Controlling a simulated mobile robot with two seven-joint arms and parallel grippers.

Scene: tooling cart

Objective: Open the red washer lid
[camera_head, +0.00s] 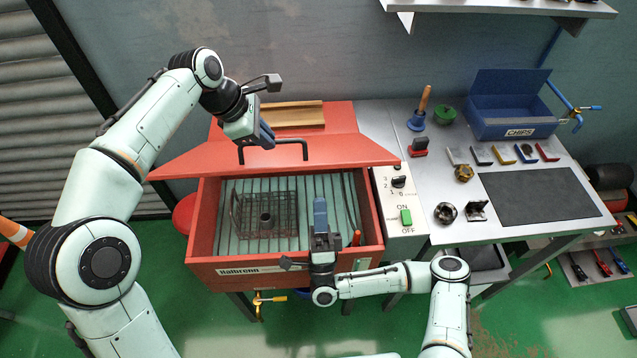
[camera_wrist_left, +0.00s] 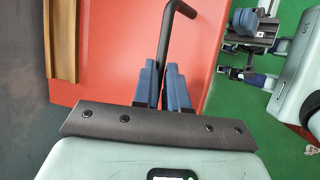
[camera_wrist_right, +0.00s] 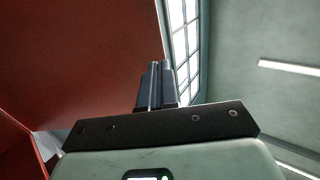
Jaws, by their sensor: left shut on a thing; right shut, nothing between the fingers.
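The red washer (camera_head: 205,230) stands with its red lid (camera_head: 345,150) raised and tilted, so the basin shows. The lid also fills much of the left wrist view (camera_wrist_left: 110,75). My left gripper (camera_head: 266,136) is shut on the lid's black bar handle (camera_head: 293,142); the handle runs between its blue fingers in the left wrist view (camera_wrist_left: 168,45). My right gripper (camera_head: 320,212) is shut and empty, over the front right of the basin, below the lid's front edge. In the right wrist view its closed fingers (camera_wrist_right: 157,85) show beside a dark red surface.
A wire basket (camera_head: 264,214) sits on the slatted basin floor. A control panel (camera_head: 400,190) with a green switch adjoins the washer on the right. Further right, a metal bench carries a blue chips bin (camera_head: 510,128), a dark mat (camera_head: 540,198) and small parts.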

